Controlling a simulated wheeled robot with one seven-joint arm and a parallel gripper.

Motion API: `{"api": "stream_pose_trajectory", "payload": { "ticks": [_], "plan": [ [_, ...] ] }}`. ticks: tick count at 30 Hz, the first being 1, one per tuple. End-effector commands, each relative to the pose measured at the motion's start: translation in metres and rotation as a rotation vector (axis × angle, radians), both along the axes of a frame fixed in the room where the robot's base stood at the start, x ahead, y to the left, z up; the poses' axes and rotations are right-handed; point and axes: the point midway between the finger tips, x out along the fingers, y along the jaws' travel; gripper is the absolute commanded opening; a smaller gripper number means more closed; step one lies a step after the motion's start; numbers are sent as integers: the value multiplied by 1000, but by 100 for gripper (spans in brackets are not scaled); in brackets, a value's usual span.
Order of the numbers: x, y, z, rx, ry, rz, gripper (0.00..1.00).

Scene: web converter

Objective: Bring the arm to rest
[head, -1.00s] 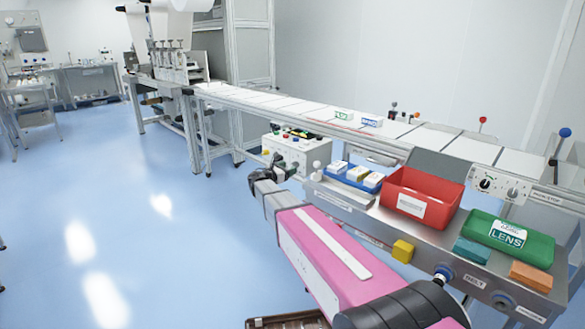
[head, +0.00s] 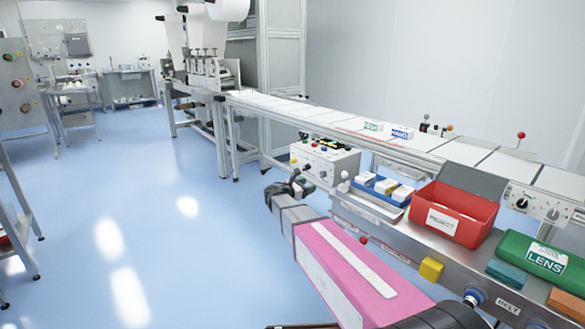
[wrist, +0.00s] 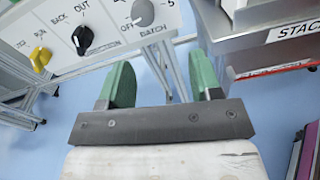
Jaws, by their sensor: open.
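My gripper (wrist: 162,88) shows in the wrist view with two green fingers spread apart and nothing between them. Beyond the fingers are the blue floor and metal frame legs. In the head view my pink arm reaches up from the bottom, and the dark gripper (head: 290,188) is at its far end, in front of the white control box (head: 325,160). The gripper is apart from the box, as far as I can tell.
A control panel with a black knob (wrist: 82,38) and a yellow knob (wrist: 40,58) is close at the upper left of the wrist view. Floor at left is open.

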Motion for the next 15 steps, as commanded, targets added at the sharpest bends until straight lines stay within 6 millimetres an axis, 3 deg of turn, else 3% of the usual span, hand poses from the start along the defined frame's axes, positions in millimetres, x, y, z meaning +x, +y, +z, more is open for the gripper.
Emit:
{"api": "stream_pose_trajectory", "payload": {
  "ticks": [9,15],
  "plan": [
    [-93,-73,-73,581,-165,-281,58],
    [-170,-96,-122,998,-333,-613,58]
  ]
}}
